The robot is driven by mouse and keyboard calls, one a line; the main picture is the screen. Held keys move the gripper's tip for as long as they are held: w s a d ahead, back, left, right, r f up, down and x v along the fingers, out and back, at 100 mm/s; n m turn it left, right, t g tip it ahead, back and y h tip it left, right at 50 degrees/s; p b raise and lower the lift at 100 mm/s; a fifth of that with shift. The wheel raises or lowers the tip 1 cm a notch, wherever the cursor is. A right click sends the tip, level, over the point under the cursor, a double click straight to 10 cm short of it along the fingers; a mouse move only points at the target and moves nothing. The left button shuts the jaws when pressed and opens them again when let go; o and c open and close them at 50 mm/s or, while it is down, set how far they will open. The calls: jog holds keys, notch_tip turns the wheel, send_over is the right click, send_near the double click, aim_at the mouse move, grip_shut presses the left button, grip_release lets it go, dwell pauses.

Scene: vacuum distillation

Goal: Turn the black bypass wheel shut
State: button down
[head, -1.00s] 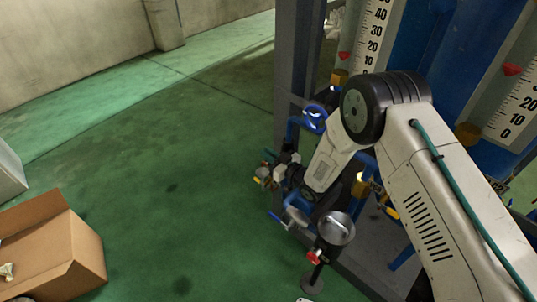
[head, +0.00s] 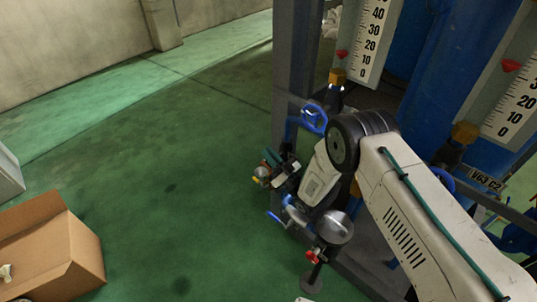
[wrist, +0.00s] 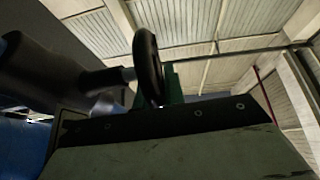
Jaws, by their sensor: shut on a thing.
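The black bypass wheel (wrist: 145,58) stands edge-on in the wrist view, on a short bright stem from a dark valve body (wrist: 50,72) at left. My gripper (wrist: 168,88) is shut on the wheel's rim. A green finger part shows just right of the rim, and the gripper's body fills the bottom of the picture. In the head view my gripper (head: 279,171) is at the low pipework left of the column, partly behind my wrist. The black wheel cannot be made out there.
A blue handwheel (head: 313,118) is close above my wrist. A round silver vessel (head: 335,227) and a red-handled valve (head: 313,256) are just below it. Scales (head: 371,40) stand behind. A cardboard box (head: 88,255) lies at left; the green floor between is clear.

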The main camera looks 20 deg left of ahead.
jog(key=shift+s+d+t+y, duration=0.1)
jog(key=shift+d+t+y, duration=0.2)
jog(key=shift+t+y, duration=0.45)
jog(key=shift+y, duration=0.25)
jog(key=c, duration=1.5)
grip_release()
jog(key=shift+g, duration=0.35)
